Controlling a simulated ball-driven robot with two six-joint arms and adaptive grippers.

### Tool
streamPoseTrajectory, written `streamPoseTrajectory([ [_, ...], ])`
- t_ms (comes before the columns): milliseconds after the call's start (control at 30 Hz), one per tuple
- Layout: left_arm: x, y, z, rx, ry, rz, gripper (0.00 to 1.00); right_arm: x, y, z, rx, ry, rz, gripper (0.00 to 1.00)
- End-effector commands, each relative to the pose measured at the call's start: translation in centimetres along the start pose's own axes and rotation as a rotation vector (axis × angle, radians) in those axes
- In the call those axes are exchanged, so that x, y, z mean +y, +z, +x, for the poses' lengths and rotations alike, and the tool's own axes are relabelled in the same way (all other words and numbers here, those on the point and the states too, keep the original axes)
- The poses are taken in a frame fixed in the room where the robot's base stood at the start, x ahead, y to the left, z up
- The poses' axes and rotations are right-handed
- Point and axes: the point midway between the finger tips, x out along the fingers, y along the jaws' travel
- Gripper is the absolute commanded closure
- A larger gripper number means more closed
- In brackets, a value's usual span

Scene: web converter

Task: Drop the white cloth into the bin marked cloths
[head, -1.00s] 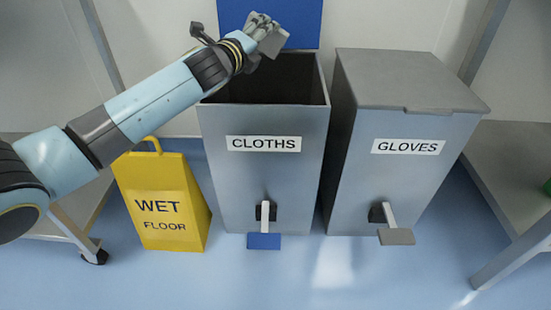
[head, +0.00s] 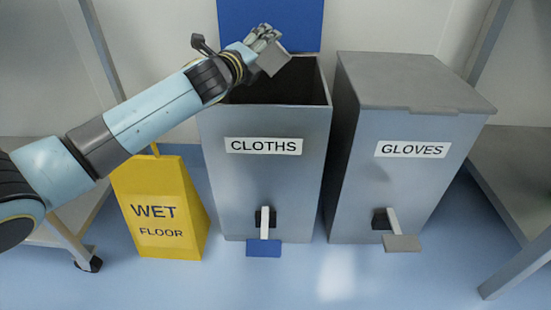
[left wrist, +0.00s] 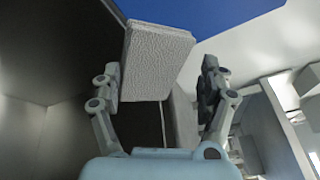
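The white cloth (head: 274,59) looks like a small pale block at the tip of my left gripper (head: 264,38), over the open mouth of the bin marked cloths (head: 264,190). In the left wrist view the textured cloth (left wrist: 155,62) is tilted between the fingers of my left gripper (left wrist: 160,85). It lies close against the left finger, and a gap shows between it and the right finger. The fingers stand wide apart. The bin's blue lid (head: 300,25) is raised behind it. My right gripper is in neither view.
The closed bin marked gloves (head: 390,195) stands close on the right. A yellow wet floor sign (head: 160,215) stands left of the cloths bin. Both bins have foot pedals in front. Metal frames stand at both sides; the floor (head: 330,285) in front is clear.

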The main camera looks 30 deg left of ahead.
Motion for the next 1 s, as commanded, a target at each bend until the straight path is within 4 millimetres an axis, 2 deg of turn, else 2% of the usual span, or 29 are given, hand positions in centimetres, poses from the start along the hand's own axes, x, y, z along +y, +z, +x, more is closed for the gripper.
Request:
streamPoseTrajectory([
  [100,0.0,0.0,0.0,0.000,0.000,0.000,0.09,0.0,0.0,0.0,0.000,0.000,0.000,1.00],
  [333,0.0,0.0,0.0,0.000,0.001,0.000,0.09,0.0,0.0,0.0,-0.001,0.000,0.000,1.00],
  [467,0.1,0.0,-0.9,0.002,0.001,0.002,0.09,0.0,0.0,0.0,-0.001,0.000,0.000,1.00],
  [567,0.2,-0.1,-2.6,0.002,0.003,0.005,0.09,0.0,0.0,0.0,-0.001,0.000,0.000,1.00],
  [800,0.2,-0.1,-8.1,0.004,0.004,0.005,0.09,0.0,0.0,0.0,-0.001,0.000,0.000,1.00],
  [1000,0.1,-0.1,-11.1,0.002,0.001,0.002,0.09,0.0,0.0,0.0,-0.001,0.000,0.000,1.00],
])
